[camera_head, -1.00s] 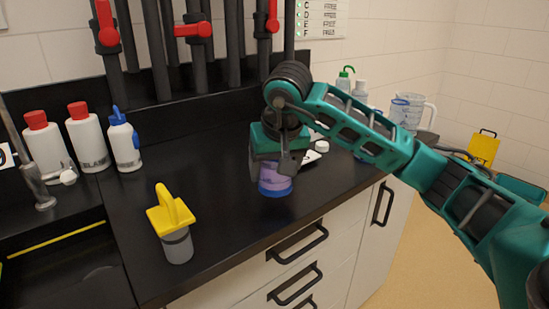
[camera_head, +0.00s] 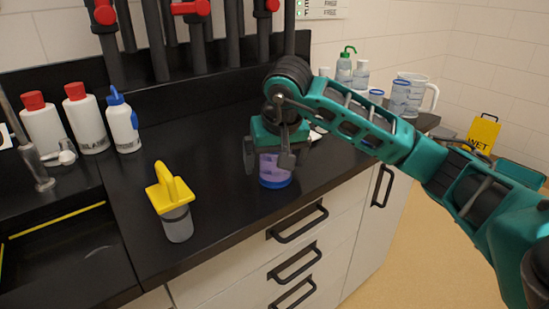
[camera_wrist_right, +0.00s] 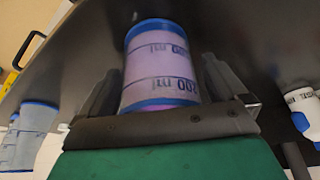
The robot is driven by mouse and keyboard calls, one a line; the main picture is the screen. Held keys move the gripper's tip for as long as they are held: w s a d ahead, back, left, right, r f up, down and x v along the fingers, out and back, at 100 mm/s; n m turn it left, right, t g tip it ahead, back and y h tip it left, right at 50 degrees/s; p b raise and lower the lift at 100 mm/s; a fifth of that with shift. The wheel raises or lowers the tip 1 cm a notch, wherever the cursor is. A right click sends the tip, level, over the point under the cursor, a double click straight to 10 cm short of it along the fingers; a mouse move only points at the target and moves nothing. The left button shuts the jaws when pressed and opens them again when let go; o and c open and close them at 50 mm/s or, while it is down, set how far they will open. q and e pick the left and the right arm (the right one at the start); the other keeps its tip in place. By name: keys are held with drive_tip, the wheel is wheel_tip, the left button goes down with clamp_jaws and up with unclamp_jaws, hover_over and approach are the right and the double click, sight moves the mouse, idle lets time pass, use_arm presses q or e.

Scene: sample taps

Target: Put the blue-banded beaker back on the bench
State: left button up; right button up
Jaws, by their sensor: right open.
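The blue-banded beaker (camera_head: 275,172), clear with purple contents, appears upright on the black bench (camera_head: 225,205) near its front edge. My right gripper (camera_head: 268,157) is open, with its fingers on either side of the beaker and hiding part of it. In the right wrist view the beaker (camera_wrist_right: 160,65) shows its blue rims and volume marks between the spread fingers. I cannot tell whether a finger still touches it. My left gripper is not in view.
A grey container with a yellow handle (camera_head: 171,190) stands left of the beaker. Red-capped bottles (camera_head: 86,120) and a blue-capped bottle (camera_head: 122,125) stand at the back left. More bottles and a jug (camera_head: 418,92) stand at the right. The bench between is clear.

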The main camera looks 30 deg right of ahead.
drive_tip(key=shift+r, duration=0.2)
drive_tip(key=p+v, duration=0.2)
drive_tip(key=v, duration=0.8)
drive_tip(key=shift+s+r, duration=0.1)
drive_tip(key=shift+r, duration=0.2)
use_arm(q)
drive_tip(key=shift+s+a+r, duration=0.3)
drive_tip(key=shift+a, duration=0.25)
use_arm(e)
drive_tip(key=shift+s+a+r, duration=0.1)
drive_tip(key=shift+s+r, duration=0.2)
drive_tip(key=shift+r, duration=0.25)
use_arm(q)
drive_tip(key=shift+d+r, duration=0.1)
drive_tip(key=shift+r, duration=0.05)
